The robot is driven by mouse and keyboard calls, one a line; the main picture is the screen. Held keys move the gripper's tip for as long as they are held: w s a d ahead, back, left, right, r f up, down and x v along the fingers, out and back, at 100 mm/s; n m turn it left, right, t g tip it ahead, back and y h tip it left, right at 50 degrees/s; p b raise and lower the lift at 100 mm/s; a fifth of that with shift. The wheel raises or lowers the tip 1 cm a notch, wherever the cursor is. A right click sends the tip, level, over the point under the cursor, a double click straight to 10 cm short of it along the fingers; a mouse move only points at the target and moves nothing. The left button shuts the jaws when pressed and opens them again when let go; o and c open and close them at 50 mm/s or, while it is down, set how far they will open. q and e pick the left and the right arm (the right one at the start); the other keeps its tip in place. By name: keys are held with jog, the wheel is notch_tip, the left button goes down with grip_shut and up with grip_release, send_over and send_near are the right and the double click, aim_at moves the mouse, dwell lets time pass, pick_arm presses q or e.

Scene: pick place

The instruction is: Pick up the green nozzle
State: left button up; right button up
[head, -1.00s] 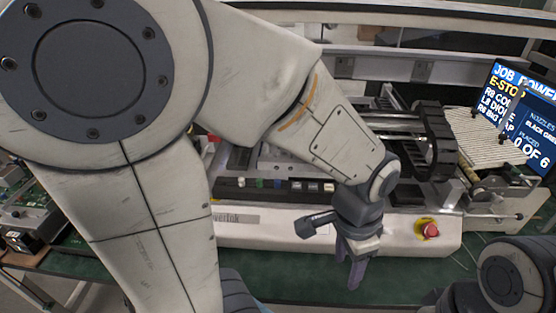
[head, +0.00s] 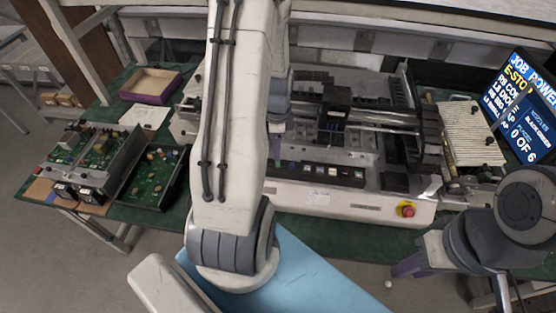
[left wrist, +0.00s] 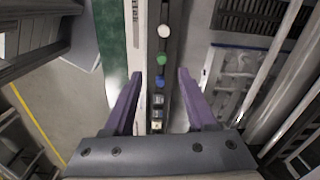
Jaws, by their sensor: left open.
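The green nozzle (left wrist: 162,59) stands in a dark rack (left wrist: 175,25) in the left wrist view, between a white nozzle (left wrist: 164,31) and a blue nozzle (left wrist: 161,80). My left gripper (left wrist: 161,74) is open and empty, its purple fingers on either side of the row near the blue nozzle. The green nozzle lies just beyond the fingertips. In the head view my left arm hides much of that gripper and the rack's left end; I cannot make out the green nozzle there. My right gripper (head: 409,264) hangs at lower right, its opening unclear.
More nozzles (head: 333,171) sit to the right in the rack on the machine's front. A red stop button (head: 406,210) is at the machine's right front. Circuit board trays (head: 152,178) and an open box (head: 150,84) lie on the left. A screen (head: 522,105) stands right.

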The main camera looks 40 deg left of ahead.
aim_at(278, 163)
pick_arm(q)
jog(key=shift+f, duration=0.85)
jog(key=shift+w+f+p, duration=0.15)
jog(key=shift+f+p, duration=1)
jog(key=shift+f, duration=0.8)
jog(key=shift+w+a+f, duration=0.1)
jog(key=shift+f, duration=0.65)
grip_shut()
